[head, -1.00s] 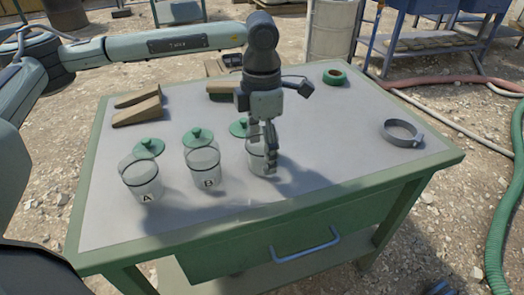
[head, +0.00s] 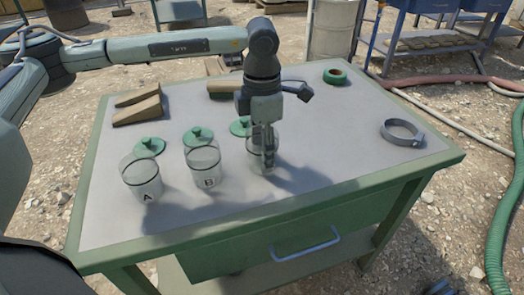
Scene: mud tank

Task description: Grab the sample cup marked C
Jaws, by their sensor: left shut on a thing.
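Three clear sample cups stand in a row on the green-edged table (head: 330,175). The cup marked A (head: 143,182) is at the left and the cup marked B (head: 204,168) is in the middle. The third cup (head: 256,163) is at the right; its mark is hidden. My left gripper (head: 268,160) points down at this third cup and is shut on it. The fingers cover part of the cup, which stands upright on the tabletop. My right gripper is not in view.
Brown wedge blocks (head: 140,108), a green tape ring (head: 335,76) and a grey clamp ring (head: 402,133) are also on the table. The front right of the tabletop is clear.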

